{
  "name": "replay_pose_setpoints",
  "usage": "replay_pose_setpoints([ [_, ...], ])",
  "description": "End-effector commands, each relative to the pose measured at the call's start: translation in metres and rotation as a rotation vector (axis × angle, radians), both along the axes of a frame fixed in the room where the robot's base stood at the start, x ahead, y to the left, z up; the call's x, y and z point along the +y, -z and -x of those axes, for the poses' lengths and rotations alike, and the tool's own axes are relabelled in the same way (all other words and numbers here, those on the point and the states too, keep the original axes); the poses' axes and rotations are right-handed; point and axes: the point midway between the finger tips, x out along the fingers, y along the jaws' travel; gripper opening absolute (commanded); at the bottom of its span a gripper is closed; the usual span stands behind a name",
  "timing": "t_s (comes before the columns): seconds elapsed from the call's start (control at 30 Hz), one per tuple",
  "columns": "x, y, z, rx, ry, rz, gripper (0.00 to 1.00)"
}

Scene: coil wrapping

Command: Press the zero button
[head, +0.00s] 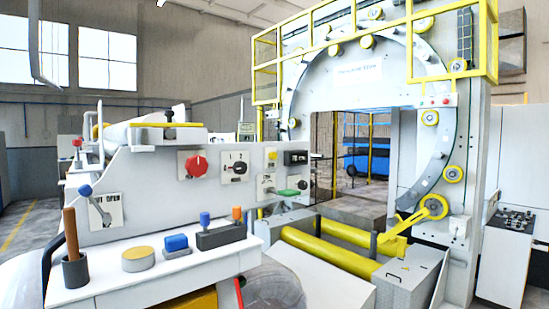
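A grey control panel (225,158) stands in the middle of the head view. Below the display is a plate with small controls (266,184) and a green bar-shaped part (289,192). I cannot read which control is the zero button; the labels are too small. My gripper does not show in this view.
A white shelf (110,292) below the panel holds a cup with a brown handle (75,268), a yellow-topped disc (138,259), a blue block (177,243) and a dark holder (221,236). The ring machine (300,75) and yellow rollers (325,257) stand right.

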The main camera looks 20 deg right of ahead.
Motion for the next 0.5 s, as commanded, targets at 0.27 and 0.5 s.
replay_pose_setpoints([
  [0.27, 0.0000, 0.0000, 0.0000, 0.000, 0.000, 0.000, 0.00],
  [0.5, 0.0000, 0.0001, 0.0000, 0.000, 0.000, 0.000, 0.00],
])
